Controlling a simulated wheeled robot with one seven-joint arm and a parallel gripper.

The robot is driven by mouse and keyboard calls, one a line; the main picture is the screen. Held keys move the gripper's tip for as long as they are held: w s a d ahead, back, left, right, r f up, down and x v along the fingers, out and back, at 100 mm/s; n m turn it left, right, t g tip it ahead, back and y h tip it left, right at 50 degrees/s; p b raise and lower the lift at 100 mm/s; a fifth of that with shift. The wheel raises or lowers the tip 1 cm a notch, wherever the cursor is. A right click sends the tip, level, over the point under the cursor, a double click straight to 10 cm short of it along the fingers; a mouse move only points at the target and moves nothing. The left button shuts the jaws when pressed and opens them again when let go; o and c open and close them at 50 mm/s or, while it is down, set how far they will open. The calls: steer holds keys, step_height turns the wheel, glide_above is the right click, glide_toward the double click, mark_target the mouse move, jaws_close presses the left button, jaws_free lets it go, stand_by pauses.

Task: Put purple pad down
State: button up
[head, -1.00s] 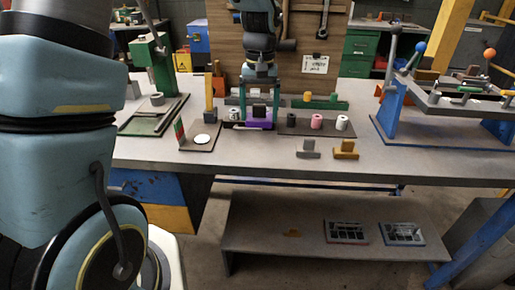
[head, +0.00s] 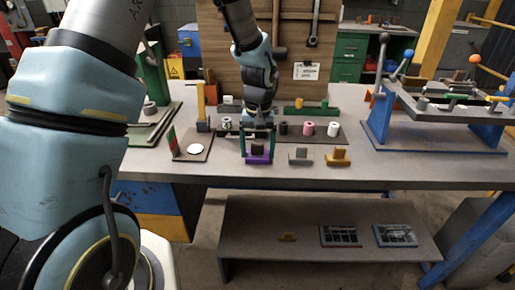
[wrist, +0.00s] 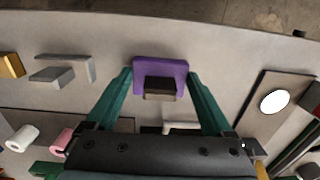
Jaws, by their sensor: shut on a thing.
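The purple pad (head: 257,158) is a small purple block with a dark brown piece on it, at the front part of the workbench in the head view. It also shows in the wrist view (wrist: 146,66), between the green fingertips. My gripper (head: 258,142) is shut on the purple pad, one green finger on each side; it also shows in the wrist view (wrist: 160,84). The pad is at or just above the bench top; I cannot tell whether it touches.
A grey block (head: 299,157) and a mustard block (head: 338,158) stand just right of the pad. A brown board with a white disc (head: 195,149) lies to its left. Behind is a dark tray with several rolls, a pink one (head: 307,128) among them. The bench's front strip is clear.

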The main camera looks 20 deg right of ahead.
mark_target(258, 144)
steer(key=shift+f, duration=0.15)
steer(key=o, duration=1.1)
steer(key=shift+c, duration=0.2)
step_height(258, 144, up, 12)
steer(key=b, duration=0.3)
steer(key=s+a+f+n+t, duration=0.1)
steer(key=a+n, duration=0.1)
steer(key=a, duration=1.3)
steer(key=s+a+f+n, duration=0.1)
steer(key=s+a+f, duration=0.1)
steer(key=a, duration=1.3)
steer(key=shift+s+n+t, duration=0.3)
steer(key=shift+n+t, duration=0.1)
steer(key=shift+f, duration=0.1)
